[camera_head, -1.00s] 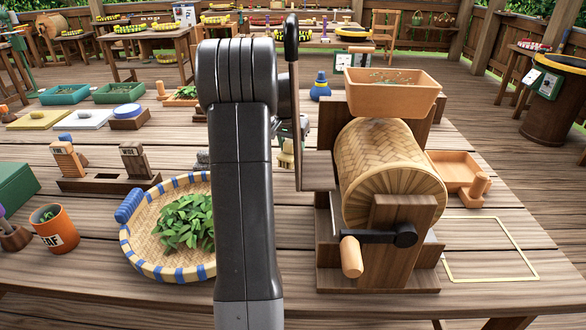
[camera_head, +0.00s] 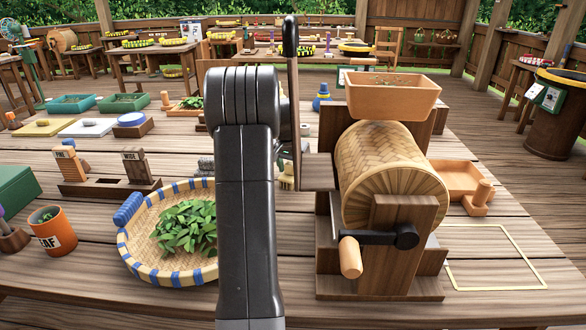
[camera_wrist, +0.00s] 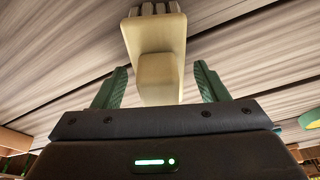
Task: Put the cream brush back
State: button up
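The cream brush (camera_wrist: 158,35) shows in the wrist view, its blocky handle pointing towards my gripper and its ridged end away. My gripper (camera_wrist: 160,85) has its two green fingers on either side of the handle, with a narrow gap visible on each side. It looks open around the brush, not closed on it. In the head view my dark arm hides most of the gripper. A small cream part of the brush (camera_head: 287,178) shows just right of the arm, by the wooden drum machine. Whether the brush touches the table is hard to tell.
The drum machine (camera_head: 385,180) with its hopper and crank stands close right of my arm. A basket of leaves (camera_head: 150,262) lies left. A slotted wooden rack (camera_head: 108,187), a LEAF cup (camera_head: 52,232) and an orange tray (camera_head: 455,178) stand around. A yellow outlined area (camera_head: 490,285) is bare.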

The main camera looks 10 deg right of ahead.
aim_at(287, 176)
jog(key=shift+b, duration=0.3)
jog(key=p+v, duration=0.2)
jog(key=v, duration=1.2)
jog(key=shift+w, duration=0.1)
